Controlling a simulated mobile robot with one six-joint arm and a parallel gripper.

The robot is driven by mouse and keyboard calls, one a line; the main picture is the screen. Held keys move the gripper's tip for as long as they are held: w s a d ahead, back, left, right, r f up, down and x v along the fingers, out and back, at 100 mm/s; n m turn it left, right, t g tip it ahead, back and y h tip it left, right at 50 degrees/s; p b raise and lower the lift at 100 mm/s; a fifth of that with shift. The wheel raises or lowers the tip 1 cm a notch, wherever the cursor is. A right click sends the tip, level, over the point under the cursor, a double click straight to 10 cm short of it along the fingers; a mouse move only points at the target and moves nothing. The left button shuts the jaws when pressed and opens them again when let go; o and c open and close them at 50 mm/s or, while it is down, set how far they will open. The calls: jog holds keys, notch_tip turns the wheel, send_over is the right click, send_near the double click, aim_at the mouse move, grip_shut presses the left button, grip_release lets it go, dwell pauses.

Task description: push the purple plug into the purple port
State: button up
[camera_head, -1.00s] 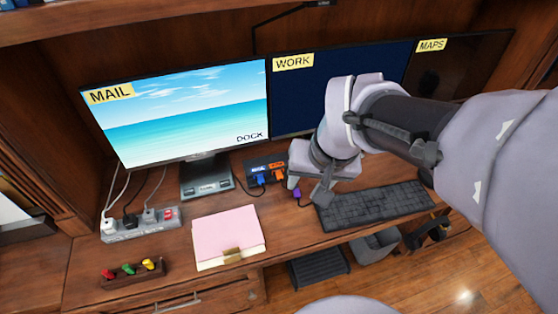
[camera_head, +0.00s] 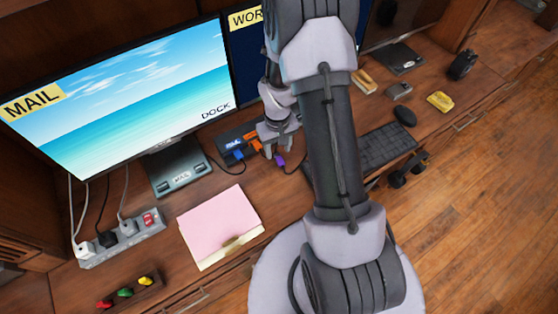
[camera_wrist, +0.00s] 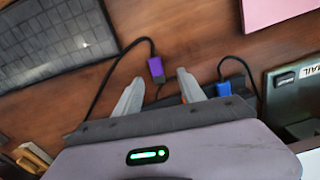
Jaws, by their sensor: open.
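The purple plug (camera_head: 280,160) lies on the desk in front of the black dock (camera_head: 228,134), on a dark cable. In the wrist view the purple plug (camera_wrist: 156,68) is just beyond my fingertips, roughly in line with the gap between them. My gripper (camera_head: 280,147) points down near the dock's right end, its fingers apart and empty; it also shows in the wrist view (camera_wrist: 158,84). I cannot tell its exact height above the desk. The purple port is not visible; my gripper covers part of the dock.
A blue plug (camera_head: 238,154) and an orange plug (camera_head: 254,142) sit at the dock's front. A keyboard (camera_head: 385,147) lies right, a pink folder (camera_head: 218,225) front left. The MAIL monitor (camera_head: 130,90) and its stand (camera_head: 178,170) are left of the dock.

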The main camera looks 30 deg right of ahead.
aim_at(279, 159)
jog(key=f, duration=0.1)
jog(key=f+b, duration=0.1)
jog(key=f, duration=0.1)
jog(key=f+b, duration=0.1)
jog(key=f, duration=0.1)
jog(key=shift+w+d+f, duration=0.1)
jog(key=shift+d+f, duration=0.05)
jog(key=shift+d, duration=0.25)
jog(key=shift+c, duration=0.7)
grip_shut()
